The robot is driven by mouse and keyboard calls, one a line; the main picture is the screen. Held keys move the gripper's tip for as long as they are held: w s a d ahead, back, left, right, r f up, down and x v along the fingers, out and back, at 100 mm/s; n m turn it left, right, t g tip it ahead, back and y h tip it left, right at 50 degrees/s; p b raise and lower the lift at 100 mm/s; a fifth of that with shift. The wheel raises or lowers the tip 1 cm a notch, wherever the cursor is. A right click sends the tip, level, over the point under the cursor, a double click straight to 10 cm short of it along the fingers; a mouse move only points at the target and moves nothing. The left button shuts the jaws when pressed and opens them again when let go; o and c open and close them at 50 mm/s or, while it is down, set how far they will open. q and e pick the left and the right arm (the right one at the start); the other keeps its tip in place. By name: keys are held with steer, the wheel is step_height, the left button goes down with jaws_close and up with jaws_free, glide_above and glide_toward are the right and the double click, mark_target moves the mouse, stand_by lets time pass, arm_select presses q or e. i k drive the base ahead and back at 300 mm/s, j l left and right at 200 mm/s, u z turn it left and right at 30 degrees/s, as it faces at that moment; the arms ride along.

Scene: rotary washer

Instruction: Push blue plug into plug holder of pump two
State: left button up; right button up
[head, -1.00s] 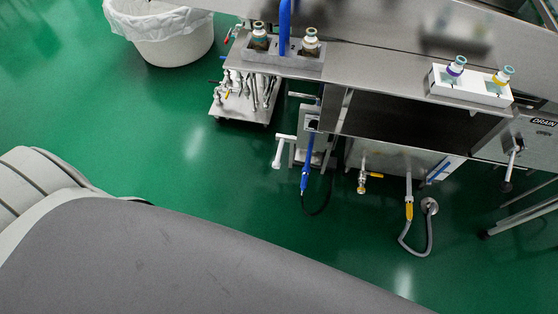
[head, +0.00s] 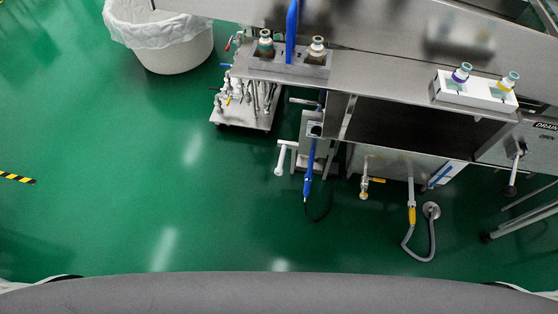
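A grey block (head: 290,67) on the steel ledge holds two plug-like pieces with pale tops, a left one (head: 264,43) and a right one (head: 316,48). A tall blue piece (head: 292,30) stands between them. I cannot tell which piece is the blue plug or which holder belongs to pump two. Neither of my grippers is in view.
A blue handheld tool (head: 309,172) with a black cable hangs below the ledge. A lined white bin (head: 172,45) stands at the upper left. A grey hose (head: 432,240) and a small rack (head: 243,105) sit low by the washer. The green floor (head: 130,190) in front is clear.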

mark_target(308, 180)
steer(key=j+z, duration=0.5)
steer(key=j, duration=1.6)
steer(key=k, duration=0.1)
